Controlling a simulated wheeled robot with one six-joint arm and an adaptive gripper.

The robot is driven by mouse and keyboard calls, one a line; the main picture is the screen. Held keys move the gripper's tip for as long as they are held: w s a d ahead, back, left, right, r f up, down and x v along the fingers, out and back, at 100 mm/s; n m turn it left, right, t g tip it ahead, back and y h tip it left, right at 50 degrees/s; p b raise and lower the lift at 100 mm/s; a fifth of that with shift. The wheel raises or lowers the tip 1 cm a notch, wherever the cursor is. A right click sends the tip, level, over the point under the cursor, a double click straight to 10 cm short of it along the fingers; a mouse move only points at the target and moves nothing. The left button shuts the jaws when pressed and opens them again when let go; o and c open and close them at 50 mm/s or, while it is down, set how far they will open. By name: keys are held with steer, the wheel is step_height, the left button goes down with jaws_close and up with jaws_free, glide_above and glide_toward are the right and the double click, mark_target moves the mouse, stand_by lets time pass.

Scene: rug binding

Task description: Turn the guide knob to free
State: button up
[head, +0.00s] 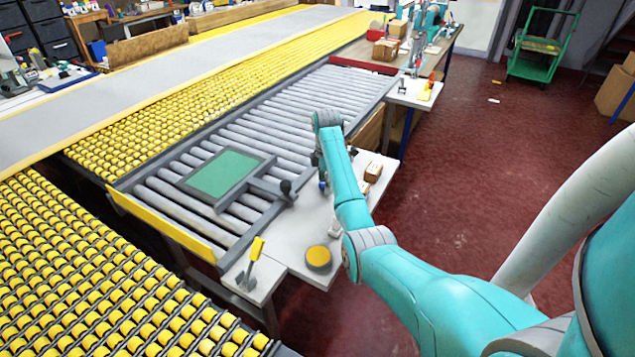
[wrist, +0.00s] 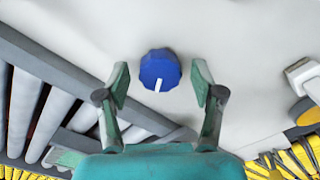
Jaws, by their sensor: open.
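The guide knob (wrist: 160,68), round and blue with a white pointer line, sits on a pale grey surface in the wrist view. Its line points toward the bottom of that picture, at my gripper's palm. My gripper (wrist: 161,82) is open, with one finger to each side of the knob and a visible gap on both sides. I cannot tell how far the fingertips are above the surface. No free marking is readable. In the head view my arm largely hides the gripper and the knob, above the pale side table (head: 300,228).
A roller table (head: 275,125) with a green pad (head: 222,172) lies left of my arm. A yellow-handled lever (head: 254,254), a yellow-topped round object (head: 318,257) and small brown boxes (head: 373,171) stand near.

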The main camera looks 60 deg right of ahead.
steer(key=shift+f, duration=0.1)
steer(key=c, duration=1.1)
steer(key=shift+c, duration=0.2)
steer(key=m, duration=0.5)
steer(key=shift+m, duration=0.4)
steer(key=m, duration=1.2)
steer(key=shift+m, duration=0.3)
steer(key=m, duration=0.5)
steer(key=shift+m, duration=0.3)
